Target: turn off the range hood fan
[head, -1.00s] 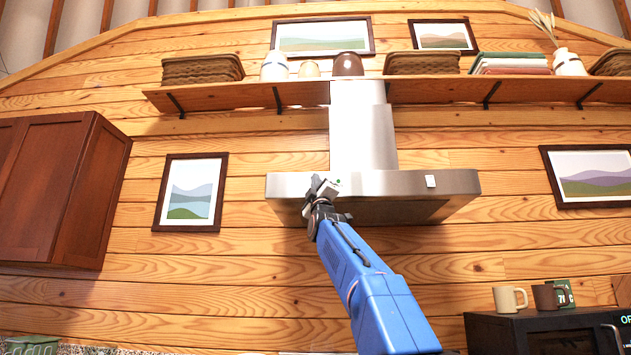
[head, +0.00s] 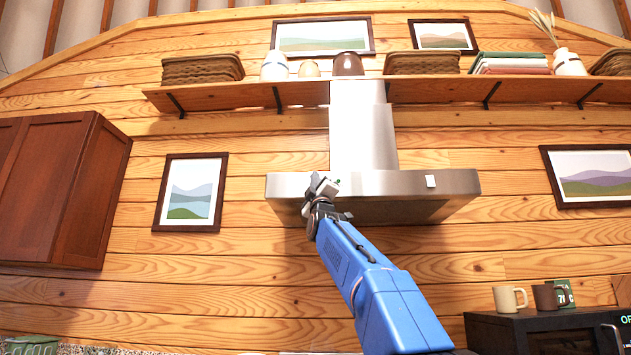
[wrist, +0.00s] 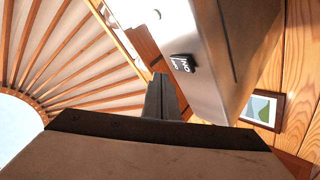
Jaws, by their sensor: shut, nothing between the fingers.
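The steel range hood (head: 400,185) hangs on the plank wall, with a small pale square (head: 431,181) at the right of its front. My gripper (head: 322,184) is shut and empty in front of the left part of that front. A small green spot (head: 337,181) shows beside it. In the wrist view the shut fingers (wrist: 162,92) point along the hood front (wrist: 215,60). A dark switch (wrist: 182,63) with "ON" lettering sits just beyond the tips, apart from them in the picture. Its tilt and any contact are unclear. A pale round part (wrist: 181,8) lies further along.
A shelf (head: 440,88) with baskets and jars runs above the hood. A brown cabinet (head: 65,190) hangs at left. Mugs (head: 508,298) stand on a dark appliance (head: 540,332) at lower right. The wall beside the hood holds only framed pictures (head: 190,192).

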